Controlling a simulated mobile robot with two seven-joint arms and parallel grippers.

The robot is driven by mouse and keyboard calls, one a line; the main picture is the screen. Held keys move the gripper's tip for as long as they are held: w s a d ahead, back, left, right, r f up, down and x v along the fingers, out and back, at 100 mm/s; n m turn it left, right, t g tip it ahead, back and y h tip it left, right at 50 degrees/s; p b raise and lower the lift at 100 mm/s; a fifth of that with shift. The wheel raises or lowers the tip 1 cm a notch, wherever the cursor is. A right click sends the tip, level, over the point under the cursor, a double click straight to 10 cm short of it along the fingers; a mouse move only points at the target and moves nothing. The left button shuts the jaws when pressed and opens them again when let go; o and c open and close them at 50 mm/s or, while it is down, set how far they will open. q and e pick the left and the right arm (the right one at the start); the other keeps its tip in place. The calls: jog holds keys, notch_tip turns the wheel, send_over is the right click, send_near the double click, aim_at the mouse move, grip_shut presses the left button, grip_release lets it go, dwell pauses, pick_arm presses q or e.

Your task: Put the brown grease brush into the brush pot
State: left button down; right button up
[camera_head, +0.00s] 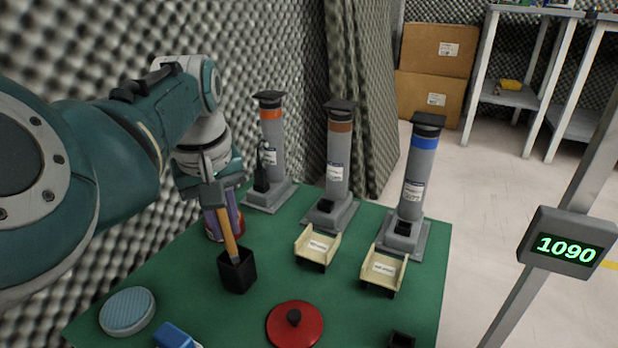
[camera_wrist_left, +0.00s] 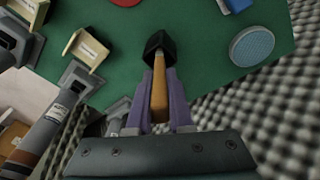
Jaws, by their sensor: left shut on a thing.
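The brown grease brush (camera_head: 229,238) stands nearly upright, slightly tilted, with its brown-orange handle up and its lower end inside the mouth of the black square brush pot (camera_head: 238,276). The bristles are hidden, and I cannot tell whether the brush rests on the pot's bottom. My left gripper (camera_head: 220,192) is shut on the upper handle, above the pot. In the left wrist view, the handle (camera_wrist_left: 159,97) lies between the fingers of my left gripper (camera_wrist_left: 160,90) and leads into the brush pot (camera_wrist_left: 157,42). My right gripper is not in view.
The green table (camera_head: 205,311) carries a round blue pad (camera_head: 128,311), a red lid (camera_head: 295,325) and two cream trays (camera_head: 317,246) (camera_head: 383,269). Several grey cylinders on bases (camera_head: 338,155) stand at the back.

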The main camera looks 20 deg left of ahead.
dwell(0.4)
pick_arm(q)
jog(key=c, duration=0.7)
grip_release()
jog(key=shift+c, duration=0.2)
jog(key=r+p, duration=0.2)
jog(key=r, duration=0.1)
jog(key=s+r+p, duration=0.1)
jog(key=r+p, duration=0.4)
jog(key=shift+s+d+r, duration=0.25)
jog(key=shift+d+r, duration=0.15)
jog(key=shift+s+r+p, duration=0.15)
jog(key=shift+r+p, duration=0.2)
jog(key=shift+r, duration=0.05)
